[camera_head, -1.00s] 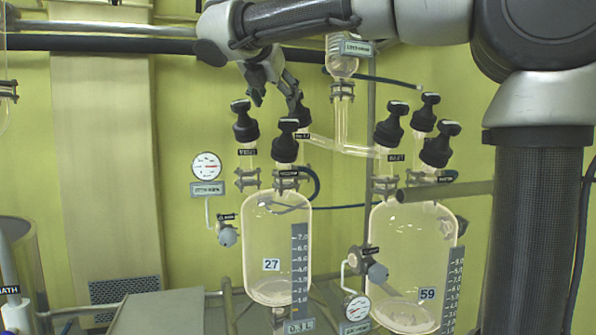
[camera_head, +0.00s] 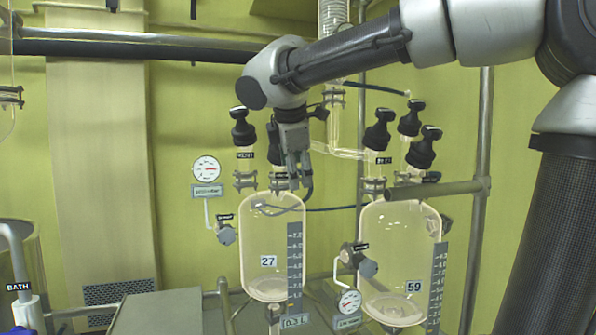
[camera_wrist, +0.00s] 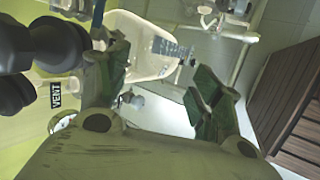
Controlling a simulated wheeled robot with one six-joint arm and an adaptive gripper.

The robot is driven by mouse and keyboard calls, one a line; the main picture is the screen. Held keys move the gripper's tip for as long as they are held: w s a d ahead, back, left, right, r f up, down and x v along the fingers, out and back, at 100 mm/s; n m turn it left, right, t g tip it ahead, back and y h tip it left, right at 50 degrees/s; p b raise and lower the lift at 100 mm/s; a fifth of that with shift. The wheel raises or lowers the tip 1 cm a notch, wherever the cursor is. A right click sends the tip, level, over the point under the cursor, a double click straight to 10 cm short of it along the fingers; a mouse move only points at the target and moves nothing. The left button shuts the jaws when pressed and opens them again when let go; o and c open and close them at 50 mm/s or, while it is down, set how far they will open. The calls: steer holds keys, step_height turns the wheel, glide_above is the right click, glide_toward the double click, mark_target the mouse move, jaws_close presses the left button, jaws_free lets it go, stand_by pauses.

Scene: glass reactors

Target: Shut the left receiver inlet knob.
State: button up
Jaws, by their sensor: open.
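The left receiver (camera_head: 262,240) is the clear glass vessel marked 27. Its black VENT knob (camera_head: 239,127) stands at its left. A second black knob (camera_head: 273,142) shows just left of my gripper, partly covered. The receiver's third knob, toward the back right, is mostly hidden behind my wrist, and I cannot read an inlet label. My gripper (camera_head: 298,176) points down over the receiver's top right. In the wrist view my gripper (camera_wrist: 162,78) is open with nothing between its fingers. Black knobs (camera_wrist: 62,47) and the VENT label (camera_wrist: 57,95) lie left of the fingers.
A glass cross tube (camera_head: 340,152) runs between the receivers. A dial gauge (camera_head: 206,169) and a side valve (camera_head: 225,232) are at the left.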

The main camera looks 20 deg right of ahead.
steer(key=shift+s+d+f+m, duration=0.25)
steer(key=shift+m, duration=0.05)
